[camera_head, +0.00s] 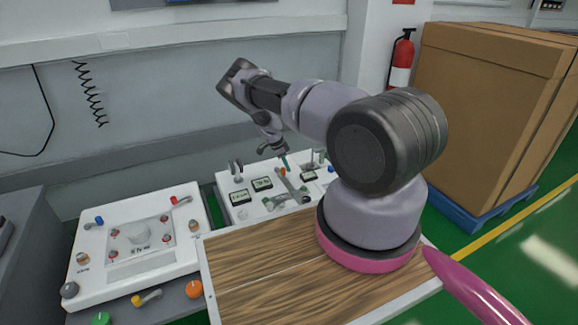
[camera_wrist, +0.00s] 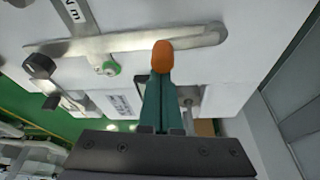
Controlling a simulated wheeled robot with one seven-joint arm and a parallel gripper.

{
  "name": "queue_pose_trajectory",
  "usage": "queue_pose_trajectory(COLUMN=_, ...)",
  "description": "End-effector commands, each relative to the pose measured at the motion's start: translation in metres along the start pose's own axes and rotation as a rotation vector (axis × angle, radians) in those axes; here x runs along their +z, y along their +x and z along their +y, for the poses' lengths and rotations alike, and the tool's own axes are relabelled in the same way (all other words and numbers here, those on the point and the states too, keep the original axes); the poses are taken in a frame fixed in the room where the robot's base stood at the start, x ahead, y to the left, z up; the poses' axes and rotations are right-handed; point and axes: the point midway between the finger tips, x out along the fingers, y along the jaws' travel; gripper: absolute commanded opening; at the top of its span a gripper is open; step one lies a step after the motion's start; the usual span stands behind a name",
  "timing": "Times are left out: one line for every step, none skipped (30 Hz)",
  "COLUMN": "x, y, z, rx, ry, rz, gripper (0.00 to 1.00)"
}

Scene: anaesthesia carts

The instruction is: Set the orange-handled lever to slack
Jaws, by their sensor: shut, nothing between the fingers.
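The orange handle (camera_head: 283,171) is a small orange tip on the white panel behind the wooden top. In the wrist view the orange handle (camera_wrist: 162,56) is a rounded knob in front of a long flat metal bar (camera_wrist: 196,41). My gripper (camera_head: 285,160) reaches down over this panel with teal fingers. In the wrist view my gripper (camera_wrist: 160,82) is shut and empty, its fingertips right at the orange handle. I cannot tell whether they touch it. The fingers hide part of the handle's base, and no slack marking is readable.
Labelled plates (camera_head: 262,184) and upright metal pieces stand on the same panel. Another white panel (camera_head: 140,262) with several coloured levers lies left. Cardboard boxes (camera_head: 485,110) stand right.

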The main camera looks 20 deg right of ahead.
Motion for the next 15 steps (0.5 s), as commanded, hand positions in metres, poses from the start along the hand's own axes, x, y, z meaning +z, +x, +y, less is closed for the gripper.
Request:
queue_pose_trajectory(x=0.0020, y=-0.0007, z=0.0011, rx=-0.001, ry=-0.003, rz=-0.001, gripper=0.00)
queue_pose_trajectory(x=0.0026, y=-0.0011, z=0.0014, rx=-0.001, ry=-0.004, rz=-0.001, gripper=0.00)
queue_pose_trajectory(x=0.0035, y=-0.0015, z=0.0018, rx=-0.002, ry=-0.004, rz=-0.001, gripper=0.00)
queue_pose_trajectory(x=0.0041, y=-0.0017, z=0.0020, rx=-0.002, ry=-0.005, rz=-0.001, gripper=0.00)
queue_pose_trajectory(x=0.0046, y=-0.0019, z=0.0022, rx=-0.002, ry=-0.005, rz=0.000, gripper=0.00)
queue_pose_trajectory(x=0.0052, y=-0.0022, z=0.0024, rx=-0.003, ry=-0.005, rz=0.000, gripper=0.00)
queue_pose_trajectory(x=0.0056, y=-0.0023, z=0.0026, rx=-0.003, ry=-0.006, rz=0.000, gripper=0.00)
queue_pose_trajectory(x=0.0060, y=-0.0024, z=0.0027, rx=-0.003, ry=-0.006, rz=0.000, gripper=0.00)
queue_pose_trajectory(x=0.0064, y=-0.0025, z=0.0029, rx=-0.003, ry=-0.006, rz=0.000, gripper=0.00)
queue_pose_trajectory(x=0.0067, y=-0.0026, z=0.0030, rx=-0.003, ry=-0.006, rz=0.000, gripper=0.00)
queue_pose_trajectory(x=0.0069, y=-0.0027, z=0.0031, rx=-0.003, ry=-0.007, rz=0.000, gripper=0.00)
queue_pose_trajectory(x=0.0072, y=-0.0027, z=0.0032, rx=-0.003, ry=-0.007, rz=0.000, gripper=0.00)
queue_pose_trajectory(x=0.0074, y=-0.0028, z=0.0033, rx=-0.003, ry=-0.007, rz=0.000, gripper=0.00)
queue_pose_trajectory(x=0.0075, y=-0.0028, z=0.0033, rx=-0.003, ry=-0.007, rz=-0.001, gripper=0.00)
queue_pose_trajectory(x=0.0077, y=-0.0028, z=0.0034, rx=-0.003, ry=-0.007, rz=-0.001, gripper=0.00)
